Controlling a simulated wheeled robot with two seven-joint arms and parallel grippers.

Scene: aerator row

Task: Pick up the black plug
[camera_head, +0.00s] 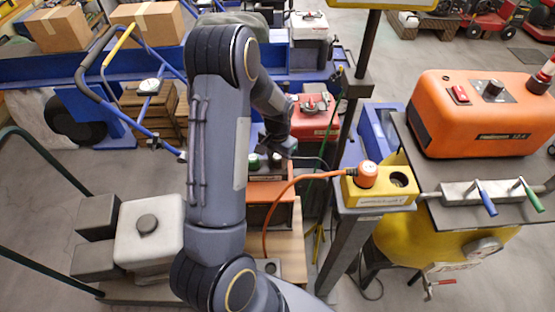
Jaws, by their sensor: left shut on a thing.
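My left arm comes down through the middle of the head view and bends toward the back. My left gripper (276,143) is small and dark there, above an orange unit (268,190). It is shut on a dark thing at its fingertips, which looks like the black plug (288,147). A thin dark cable runs from it to the right. The fingers and plug blend together, so their exact contact is hard to see. My right gripper is not in view.
A yellow socket box (378,188) on a grey post holds an orange plug (366,174) with an orange cable; its right hole is empty. An orange machine (475,112) stands on a table at right. A blue cart handle (125,115) and a grey-white box (150,232) are at left.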

